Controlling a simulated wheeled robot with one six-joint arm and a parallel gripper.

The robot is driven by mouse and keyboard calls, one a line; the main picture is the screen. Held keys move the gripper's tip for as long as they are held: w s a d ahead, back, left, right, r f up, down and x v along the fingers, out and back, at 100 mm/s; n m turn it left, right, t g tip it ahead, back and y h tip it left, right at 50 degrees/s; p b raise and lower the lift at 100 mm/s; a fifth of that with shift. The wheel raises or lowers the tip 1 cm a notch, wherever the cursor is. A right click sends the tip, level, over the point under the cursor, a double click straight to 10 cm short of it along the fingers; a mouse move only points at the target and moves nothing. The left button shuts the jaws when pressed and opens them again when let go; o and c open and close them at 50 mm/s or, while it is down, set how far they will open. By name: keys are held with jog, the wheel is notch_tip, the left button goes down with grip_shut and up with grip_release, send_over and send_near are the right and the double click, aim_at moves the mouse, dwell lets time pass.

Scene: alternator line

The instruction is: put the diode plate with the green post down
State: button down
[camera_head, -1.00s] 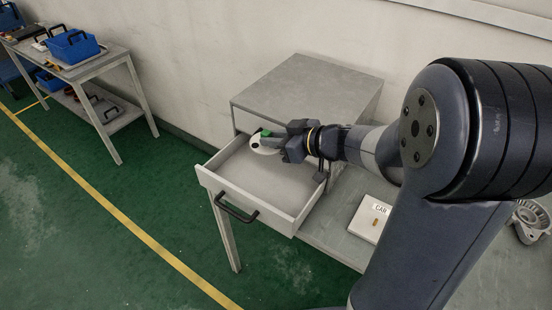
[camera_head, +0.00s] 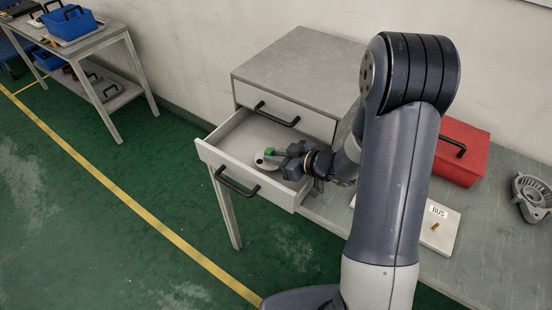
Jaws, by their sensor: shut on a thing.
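The diode plate (camera_head: 262,161) is a pale, rounded plate with a green post (camera_head: 269,152) standing on it. My gripper (camera_head: 276,160) is shut on the plate at its right side. Plate and gripper are over the inside of an open grey drawer (camera_head: 230,153), near its right part. I cannot tell whether the plate touches the drawer floor. The fingertips are small in this view, and they partly hide the plate's right edge.
A red toolbox (camera_head: 460,152), a white board labelled BUS (camera_head: 440,228) and a grey metal housing (camera_head: 532,198) stand on the bench at right.

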jog(key=shift+f, duration=0.6)
jog(key=shift+s+f+b, duration=0.1)
jog(key=shift+f+b, duration=0.45)
jog(key=shift+f, duration=0.05)
jog(key=c, duration=1.3)
grip_release()
jog(key=shift+s+f, duration=0.15)
jog(key=shift+f, duration=0.1)
jog(key=shift+r+p, duration=0.45)
jog(key=shift+r, duration=0.05)
jog(key=shift+d+r, duration=0.2)
jog(key=shift+r, duration=0.05)
jog(key=v, duration=1.1)
jog(key=shift+s+d+r, duration=0.1)
jog(key=shift+d+r, duration=0.1)
jog(key=shift+r, duration=0.1)
